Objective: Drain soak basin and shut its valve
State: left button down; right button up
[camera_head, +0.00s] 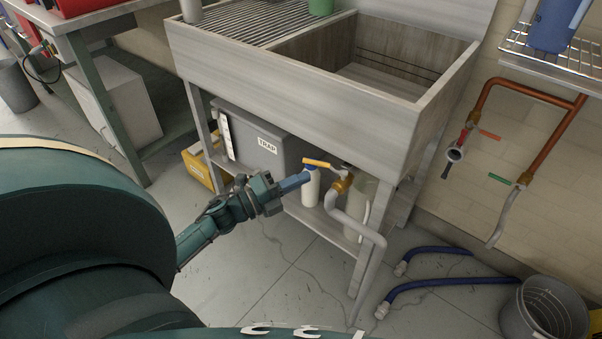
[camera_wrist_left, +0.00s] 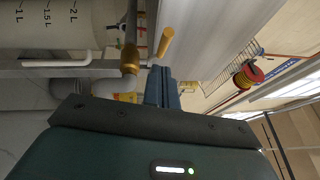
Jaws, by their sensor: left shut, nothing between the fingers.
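The grey soak basin (camera_head: 268,73) stands on legs beside a ribbed drainboard. Its floor shows partly; I cannot tell whether it holds water. Under its front edge is a brass valve (camera_head: 342,182) with a yellow lever (camera_head: 318,164) pointing left and a grey bent drain pipe (camera_head: 357,227) below. In the left wrist view the brass valve (camera_wrist_left: 130,57) and lever (camera_wrist_left: 165,42) are just beyond my fingers. My left gripper (camera_head: 306,178) is shut and empty, with its blue fingertips close to the lever's free end; contact is unclear. My right gripper is not in view.
A grey box labelled TRAP (camera_head: 259,139) and a pale bottle (camera_head: 311,188) stand on the shelf below the basin. A marked container (camera_wrist_left: 60,27) shows in the wrist view. Blue hoses (camera_head: 430,283) and a grey bucket (camera_head: 545,310) are on the floor at right.

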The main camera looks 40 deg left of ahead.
pick_arm(q)
jog(key=shift+w+a+r, duration=0.1)
jog(key=shift+w+a, duration=0.05)
jog(key=shift+w, duration=0.35)
jog(key=shift+w+a+r, duration=0.1)
jog(key=shift+w+a, duration=0.05)
jog(key=shift+w, duration=0.35)
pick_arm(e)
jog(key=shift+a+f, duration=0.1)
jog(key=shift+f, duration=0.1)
